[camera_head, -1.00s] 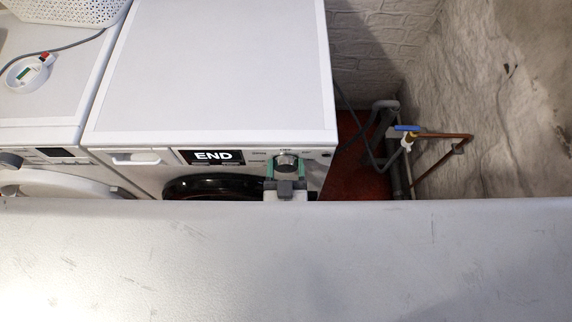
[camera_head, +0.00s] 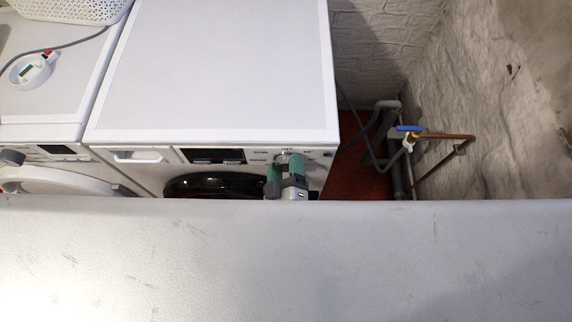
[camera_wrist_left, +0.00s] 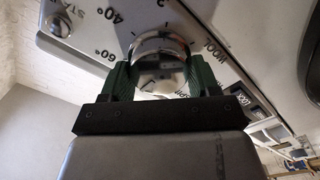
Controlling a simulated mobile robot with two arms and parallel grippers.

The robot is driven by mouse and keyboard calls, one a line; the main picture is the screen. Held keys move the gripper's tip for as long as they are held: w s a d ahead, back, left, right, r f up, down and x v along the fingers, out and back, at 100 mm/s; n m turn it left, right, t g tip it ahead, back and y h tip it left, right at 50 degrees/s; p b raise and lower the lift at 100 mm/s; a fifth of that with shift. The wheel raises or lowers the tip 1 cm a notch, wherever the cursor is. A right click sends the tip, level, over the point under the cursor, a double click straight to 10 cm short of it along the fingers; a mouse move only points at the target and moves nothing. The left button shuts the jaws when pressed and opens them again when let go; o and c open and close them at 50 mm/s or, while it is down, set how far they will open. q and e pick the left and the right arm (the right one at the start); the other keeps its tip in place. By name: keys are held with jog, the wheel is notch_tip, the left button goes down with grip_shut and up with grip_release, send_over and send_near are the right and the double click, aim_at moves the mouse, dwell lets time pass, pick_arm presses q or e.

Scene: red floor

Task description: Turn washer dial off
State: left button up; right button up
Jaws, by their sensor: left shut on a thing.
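The white washer (camera_head: 215,70) stands in the middle of the head view, with its control panel along the front edge. Its display (camera_head: 213,156) is dark. The silver dial sits at the right of the panel, mostly covered by my gripper in the head view. The dial (camera_wrist_left: 160,50) shows clearly in the wrist view, with printed temperatures and programme words around it. My left gripper (camera_head: 285,165) has its green fingers on both sides of the dial, shut on it, and its hand looks tilted. My right gripper is in neither view.
A second white machine (camera_head: 45,90) stands at the left, with a white basket (camera_head: 70,8) and a small round device (camera_head: 33,69) on top. Pipes with a blue-handled valve (camera_head: 408,128) run along the right wall. A strip of red floor (camera_head: 355,180) lies between.

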pick_arm(q)
jog(key=shift+n, duration=0.6)
jog(key=o, duration=0.9)
jog(key=s+b, duration=0.1)
jog(key=s, duration=1)
jog(key=shift+b, duration=0.35)
jog(key=shift+w+f, duration=0.1)
jog(key=shift+f, duration=0.05)
